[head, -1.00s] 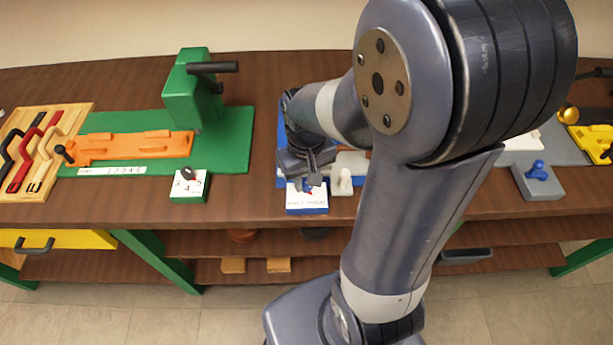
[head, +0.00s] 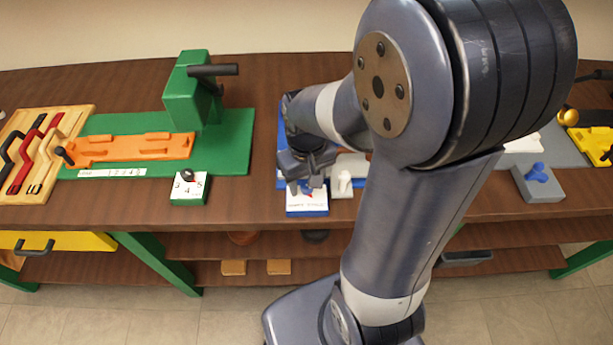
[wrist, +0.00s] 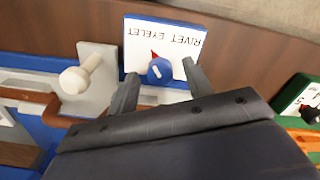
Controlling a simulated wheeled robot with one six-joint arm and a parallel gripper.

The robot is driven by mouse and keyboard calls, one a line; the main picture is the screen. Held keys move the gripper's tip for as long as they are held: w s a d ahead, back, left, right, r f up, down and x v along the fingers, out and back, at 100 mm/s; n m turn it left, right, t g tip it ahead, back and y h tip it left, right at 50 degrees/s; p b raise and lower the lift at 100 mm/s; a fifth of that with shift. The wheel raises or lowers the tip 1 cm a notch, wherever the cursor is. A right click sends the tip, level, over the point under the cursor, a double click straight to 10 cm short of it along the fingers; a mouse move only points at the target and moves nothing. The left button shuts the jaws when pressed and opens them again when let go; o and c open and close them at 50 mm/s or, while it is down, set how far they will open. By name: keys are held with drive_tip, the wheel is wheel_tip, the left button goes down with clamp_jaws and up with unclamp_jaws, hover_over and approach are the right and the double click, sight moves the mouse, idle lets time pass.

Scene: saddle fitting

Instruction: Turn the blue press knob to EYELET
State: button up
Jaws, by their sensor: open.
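The blue press knob (wrist: 160,70) sits on a white-faced blue block (wrist: 134,36) lettered RIVET and EYELET. Its red pointer (wrist: 154,55) aims at the lettering, near the gap between the two words, tilted slightly left in the wrist view. My gripper (wrist: 160,69) is open, with one finger on each side of the knob in the wrist view. Contact between fingers and knob does not show. In the head view the block (head: 307,208) is at the bench's front edge, my gripper (head: 306,187) is over it and hides most of the knob.
A pale knob (wrist: 80,77) on a grey plate stands close beside the block. A green press (head: 190,92) with a numbered dial block (head: 188,188) stands left. Another blue knob (head: 538,172) on a grey block is at right. Bare bench lies between the green base and my gripper.

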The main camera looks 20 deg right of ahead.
sight(306, 184)
wheel_tip(306, 184, up, 11)
drive_tip(key=shift+p, duration=0.3)
drive_tip(key=shift+f, duration=0.15)
idle(0.4)
wheel_tip(306, 184, down, 11)
drive_tip(key=shift+r+b, duration=0.1)
drive_tip(key=shift+b, duration=0.2)
drive_tip(key=shift+r, duration=0.1)
idle(0.5)
